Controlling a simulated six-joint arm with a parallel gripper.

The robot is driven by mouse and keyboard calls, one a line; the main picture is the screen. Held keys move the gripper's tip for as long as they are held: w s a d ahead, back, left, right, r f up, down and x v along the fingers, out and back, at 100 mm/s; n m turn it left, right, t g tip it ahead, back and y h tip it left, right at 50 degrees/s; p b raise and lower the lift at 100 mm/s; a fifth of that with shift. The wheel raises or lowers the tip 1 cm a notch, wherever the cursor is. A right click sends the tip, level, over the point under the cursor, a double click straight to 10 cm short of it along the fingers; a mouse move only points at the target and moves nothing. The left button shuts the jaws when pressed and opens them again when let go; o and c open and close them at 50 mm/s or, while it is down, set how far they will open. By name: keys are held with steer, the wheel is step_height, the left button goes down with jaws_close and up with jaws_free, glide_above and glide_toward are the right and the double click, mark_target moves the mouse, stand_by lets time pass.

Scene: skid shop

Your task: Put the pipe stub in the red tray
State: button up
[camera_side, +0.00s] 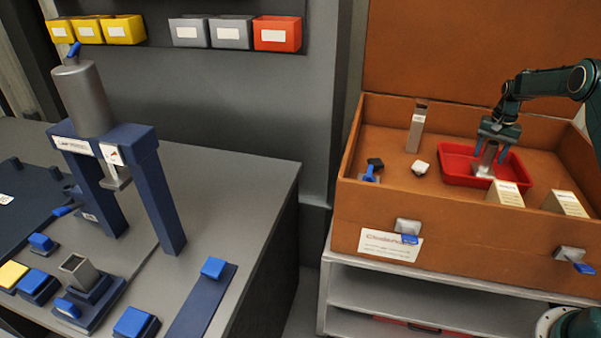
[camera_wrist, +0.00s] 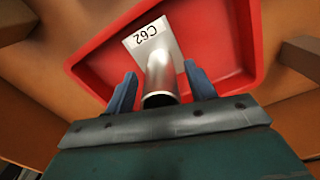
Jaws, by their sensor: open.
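The red tray (camera_side: 456,174) sits inside the brown case on the right; it fills much of the wrist view (camera_wrist: 222,32). The pipe stub (camera_side: 487,158) is a short silver tube with a square base plate, and it stands in the tray. In the wrist view the stub (camera_wrist: 160,75) points toward me, and its plate (camera_wrist: 147,36) carries a "C62" label. My gripper (camera_side: 490,158) is over the tray with its fingers down around the stub. In the wrist view the blue fingers (camera_wrist: 161,88) are open, one on each side of the stub, with gaps showing.
The brown case (camera_side: 440,237) has raised walls and an upright lid behind. Around the tray stand a tall block (camera_side: 416,128), a small white-and-dark piece (camera_side: 420,167), a blue-handled clamp (camera_side: 371,171) and cream blocks (camera_side: 506,194). A press (camera_side: 85,105) stands on the left bench.

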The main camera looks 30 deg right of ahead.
mark_target(481, 168)
step_height(481, 168, up, 12)
stand_by(0.7)
steer(key=shift+r, duration=0.1)
stand_by(0.3)
steer(key=s+a+r+n+t+h, duration=0.1)
steer(key=s+a+r+n, duration=0.2)
steer(key=a+r, duration=0.75)
steer(key=s+a+r+n+t, duration=0.1)
steer(key=s+a+r+n, duration=0.2)
steer(key=a+r, duration=0.75)
steer(key=s+a+f+n+t, duration=0.1)
steer(key=s+a, duration=0.4)
steer(key=a, duration=0.2)
steer(key=s+a+f+n+t, duration=0.1)
steer(key=s+a+n, duration=0.1)
steer(key=s+a, duration=0.4)
steer(key=s+a+f+n, duration=0.1)
steer(key=s+a+f, duration=0.1)
steer(key=s, duration=0.3)
steer(key=s+a+f+n+t+y, duration=0.1)
steer(key=s+a+f+n, duration=0.1)
steer(key=s+a, duration=0.3)
steer(key=shift+s+a+f+t, duration=0.25)
steer(key=shift+s+f, duration=0.2)
steer(key=shift+f, duration=0.4)
